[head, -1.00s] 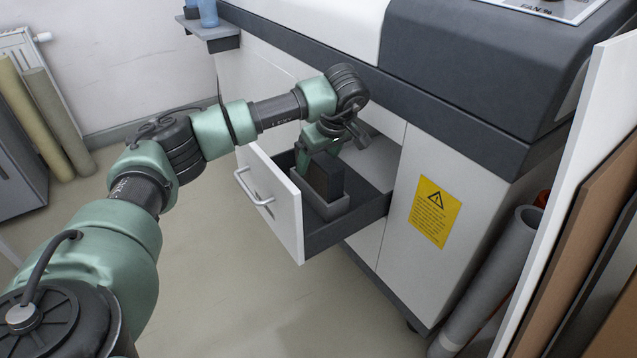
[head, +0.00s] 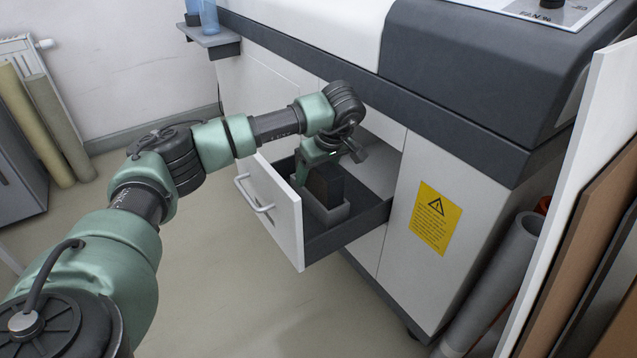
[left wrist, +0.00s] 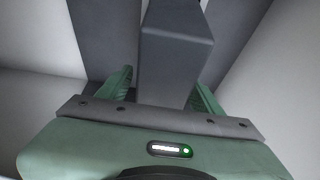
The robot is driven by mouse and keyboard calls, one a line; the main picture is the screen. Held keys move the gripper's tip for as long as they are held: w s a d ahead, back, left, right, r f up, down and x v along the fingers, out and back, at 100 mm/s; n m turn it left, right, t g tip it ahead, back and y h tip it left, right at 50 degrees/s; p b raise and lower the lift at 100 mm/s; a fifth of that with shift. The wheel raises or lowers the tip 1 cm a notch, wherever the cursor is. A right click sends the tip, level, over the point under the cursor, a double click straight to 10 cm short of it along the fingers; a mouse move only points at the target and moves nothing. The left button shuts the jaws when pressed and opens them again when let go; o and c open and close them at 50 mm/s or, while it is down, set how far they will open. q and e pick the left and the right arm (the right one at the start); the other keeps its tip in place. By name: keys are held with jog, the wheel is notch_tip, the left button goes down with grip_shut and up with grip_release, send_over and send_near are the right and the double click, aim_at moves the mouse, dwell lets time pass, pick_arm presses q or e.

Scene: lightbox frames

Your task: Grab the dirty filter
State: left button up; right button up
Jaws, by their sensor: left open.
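The dirty filter, a dark block (head: 326,183), stands upright in a grey holder (head: 333,216) inside the open drawer (head: 360,222). In the left wrist view the dark block (left wrist: 172,50) rises between my two green fingers. My left gripper (head: 310,170) reaches down into the drawer at the block. It also shows in the left wrist view (left wrist: 163,95), open, with one finger on each side of the block. A gap shows beside the left finger; contact at the right finger is unclear. The fingertips are partly hidden. My right gripper is not in view.
The drawer's white front (head: 277,212) with its handle (head: 253,193) stands out from the white cabinet. A dark machine overhang (head: 440,110) is above the drawer. Pipes (head: 497,275) and boards (head: 590,200) lean at the right. The floor in front is clear.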

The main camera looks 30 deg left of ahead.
pick_arm(q)
grip_shut()
